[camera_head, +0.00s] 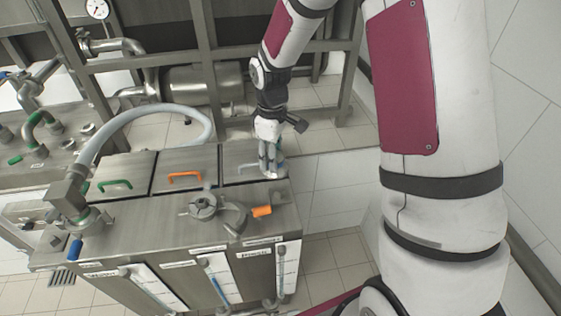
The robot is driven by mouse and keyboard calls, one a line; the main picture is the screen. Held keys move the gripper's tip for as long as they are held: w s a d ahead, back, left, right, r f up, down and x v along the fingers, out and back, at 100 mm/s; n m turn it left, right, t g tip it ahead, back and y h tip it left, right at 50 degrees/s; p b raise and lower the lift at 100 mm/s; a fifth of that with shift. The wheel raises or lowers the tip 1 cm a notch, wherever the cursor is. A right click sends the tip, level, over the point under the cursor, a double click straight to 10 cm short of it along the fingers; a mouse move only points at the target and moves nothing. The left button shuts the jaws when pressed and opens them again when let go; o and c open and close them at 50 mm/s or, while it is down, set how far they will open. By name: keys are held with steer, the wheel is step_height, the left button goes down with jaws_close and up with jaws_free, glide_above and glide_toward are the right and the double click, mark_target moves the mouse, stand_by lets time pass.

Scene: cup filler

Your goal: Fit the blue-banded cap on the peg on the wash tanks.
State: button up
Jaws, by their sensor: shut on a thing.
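My gripper (270,155) points down over the back right corner of the wash tanks (150,232), close to the right-hand lid. It is shut on a small metal piece (277,172) that appears to be the blue-banded cap. The piece is small and partly covered by the fingers, so its band is not clear. I cannot tell whether it touches the tank top. The peg cannot be made out; it may be hidden behind the gripper.
Lids with a green handle (115,184) and an orange handle (184,176) lie left of my gripper. A round clamp fitting (203,207) and an orange-handled valve (262,211) stand in front. A grey hose (140,112) arches behind. Metal frame posts rise at the back.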

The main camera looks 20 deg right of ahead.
steer(key=shift+s+f+n+b, duration=0.35)
steer(key=shift+s+n, duration=0.3)
steer(key=shift+n, duration=0.4)
steer(key=shift+s+f+n+b, duration=0.4)
steer(key=shift+s+n, duration=0.25)
steer(key=shift+n, duration=0.45)
steer(key=shift+s+f+n+b, duration=0.35)
steer(key=shift+s+n, duration=0.3)
steer(key=shift+n, duration=0.4)
steer(key=shift+f, duration=0.45)
steer(key=shift+f+b, duration=0.65)
steer(key=shift+f, duration=0.9)
steer(key=o, duration=1.5)
steer(key=shift+s, duration=0.1)
step_height(320, 180, up, 11)
step_height(320, 180, up, 6)
steer(key=p, duration=0.3)
glide_above(279, 190)
